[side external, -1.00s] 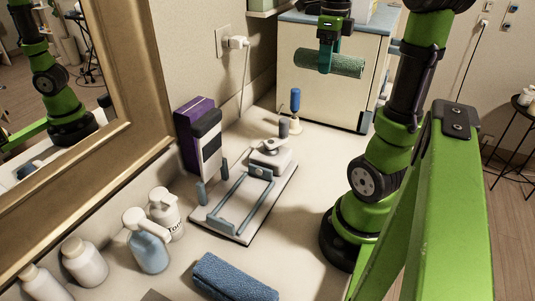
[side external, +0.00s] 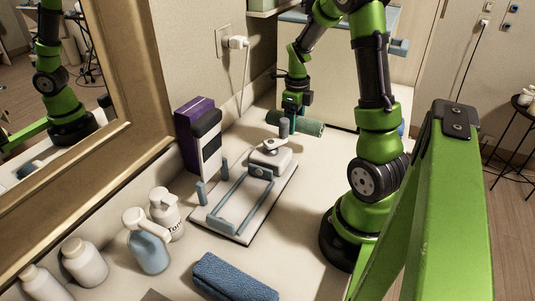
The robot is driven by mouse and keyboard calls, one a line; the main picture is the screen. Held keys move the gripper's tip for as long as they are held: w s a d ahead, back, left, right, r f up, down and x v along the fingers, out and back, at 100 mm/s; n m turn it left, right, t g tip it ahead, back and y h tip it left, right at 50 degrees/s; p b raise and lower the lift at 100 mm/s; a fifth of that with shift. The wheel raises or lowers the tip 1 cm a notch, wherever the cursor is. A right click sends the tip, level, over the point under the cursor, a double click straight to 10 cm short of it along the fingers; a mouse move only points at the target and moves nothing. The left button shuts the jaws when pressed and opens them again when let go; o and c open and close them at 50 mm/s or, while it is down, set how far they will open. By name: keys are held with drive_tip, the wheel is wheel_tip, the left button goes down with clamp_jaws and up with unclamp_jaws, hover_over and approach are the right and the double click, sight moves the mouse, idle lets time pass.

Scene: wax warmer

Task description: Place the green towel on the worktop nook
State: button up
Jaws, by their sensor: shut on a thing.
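The green towel (side external: 310,127) is a rolled, textured cylinder lying level at the back of the worktop (side external: 300,215). My gripper (side external: 293,114) points down and is shut on the towel near its middle. The towel is low, at or just above the worktop in the back area before the pale cabinet. I cannot tell whether it touches the surface. My gripper and the grey post of the device in front hide part of the towel.
A white device with a blue-grey frame (side external: 232,208) stands close in front of the towel. A purple and white box (side external: 190,122) is at left against the wall. Several bottles (side external: 148,252) and a folded blue towel (side external: 235,278) are nearer. The worktop right of the device is clear.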

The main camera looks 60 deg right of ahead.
drive_tip(key=w, duration=0.4)
drive_tip(key=w+f, duration=0.1)
drive_tip(key=w, duration=0.6)
drive_tip(key=shift+w+f, duration=0.3)
drive_tip(key=shift+f, duration=0.05)
wheel_tip(320, 180, down, 5)
drive_tip(key=shift+r, duration=0.15)
drive_tip(key=shift+w+f, duration=0.2)
drive_tip(key=shift+f, duration=0.05)
drive_tip(key=shift+f, duration=0.1)
drive_tip(key=o, duration=1.2)
drive_tip(key=shift+f, duration=0.1)
wheel_tip(320, 180, up, 8)
